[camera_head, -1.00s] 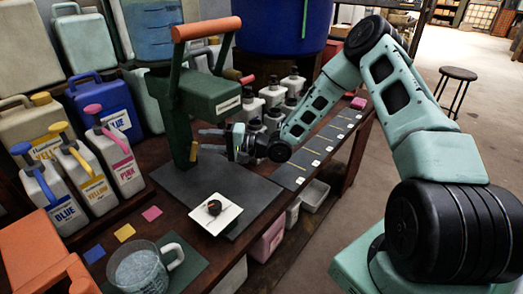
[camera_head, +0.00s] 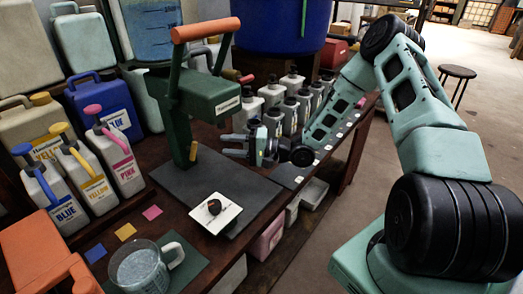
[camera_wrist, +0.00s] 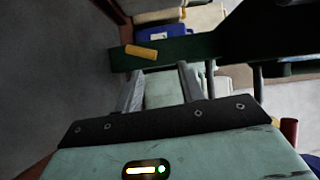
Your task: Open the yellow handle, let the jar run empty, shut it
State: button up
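The yellow handle (camera_head: 194,151) sticks out low on the green stand (camera_head: 180,115), and it shows as a yellow bar in the wrist view (camera_wrist: 141,51). A clear jar (camera_head: 150,35) with blue contents and a scale stands high behind the stand; its level cannot be told clearly. My gripper (camera_head: 230,145) is to the right of the yellow handle, apart from it. In the wrist view its two fingers (camera_wrist: 160,75) are spread with nothing seen held, and the yellow bar lies beyond them, to the left.
A glass jug (camera_head: 140,270) stands at the front left on a dark green mat. Several grey pump bottles (camera_head: 290,90) stand close behind my gripper. Labelled jugs (camera_head: 95,182) line the left.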

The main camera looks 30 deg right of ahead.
jog(key=f+v, duration=0.1)
jog(key=v, duration=0.8)
jog(key=shift+p, duration=0.4)
dwell(0.7)
jog(key=n+g+h+b, duration=0.1)
jog(key=n+h+b, duration=0.4)
jog(key=n+b, duration=0.5)
send_near(191, 149)
jog(key=shift+n, duration=0.3)
jog(key=x, duration=0.5)
jog(key=f+b+x, duration=0.1)
jog(key=x, duration=0.2)
jog(key=shift+w+d+f, duration=0.1)
jog(key=shift+w+d, duration=0.1)
jog(key=shift+c, duration=0.2)
grip_shut()
